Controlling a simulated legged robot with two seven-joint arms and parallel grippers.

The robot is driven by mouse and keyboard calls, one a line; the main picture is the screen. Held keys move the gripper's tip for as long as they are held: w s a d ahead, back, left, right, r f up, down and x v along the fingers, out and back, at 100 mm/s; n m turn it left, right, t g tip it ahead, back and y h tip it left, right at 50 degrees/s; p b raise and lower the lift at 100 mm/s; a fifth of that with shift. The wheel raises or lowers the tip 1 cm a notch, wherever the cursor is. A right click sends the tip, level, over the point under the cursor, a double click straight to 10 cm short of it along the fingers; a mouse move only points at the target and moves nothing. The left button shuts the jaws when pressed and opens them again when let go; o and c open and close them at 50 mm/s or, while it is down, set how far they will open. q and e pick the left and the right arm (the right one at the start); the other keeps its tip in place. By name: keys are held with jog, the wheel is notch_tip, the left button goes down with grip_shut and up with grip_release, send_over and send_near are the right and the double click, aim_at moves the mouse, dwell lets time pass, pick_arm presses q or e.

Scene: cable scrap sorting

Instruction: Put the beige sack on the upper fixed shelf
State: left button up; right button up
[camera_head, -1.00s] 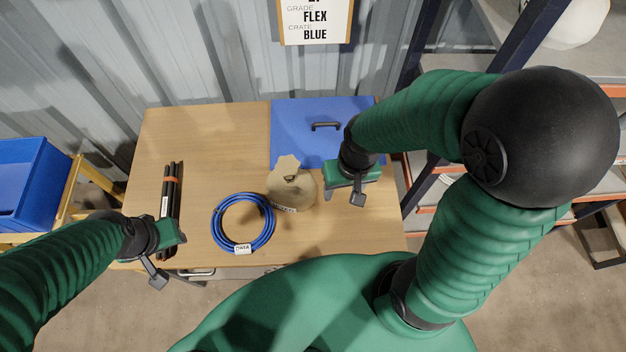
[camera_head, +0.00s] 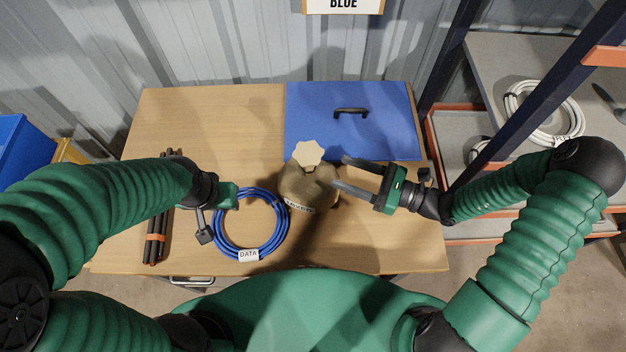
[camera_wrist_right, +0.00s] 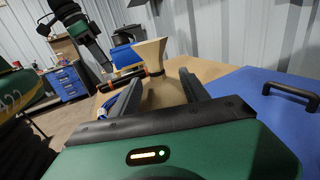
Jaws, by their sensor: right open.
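The beige sack (camera_head: 308,190) stands upright on the wooden table (camera_head: 200,115), its neck tied and flared, with a label low on its front. My right gripper (camera_head: 342,174) is open just right of the sack, its fingers pointing at it. In the right wrist view the sack (camera_wrist_right: 152,62) shows ahead, between the open fingers; contact cannot be told.
A blue panel with a black handle (camera_head: 352,140) lies behind the sack. The blue coil (camera_head: 278,235) tagged DATA and dark rods (camera_head: 155,247) lie left. A white coil (camera_head: 520,105) lies on the upper shelf. A dark blue rack post (camera_head: 530,100) and orange beams border the shelves.

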aim_at(312, 166)
jog(key=x, duration=0.6)
jog(key=s+p+x, duration=0.1)
jog(key=x, duration=0.2)
jog(key=shift+a, duration=0.15)
jog(key=shift+w+a+f, duration=0.15)
jog(key=shift+w+a, duration=0.1)
jog(key=shift+a, duration=0.1)
jog(key=shift+s, duration=0.1)
grip_shut()
dwell(0.4)
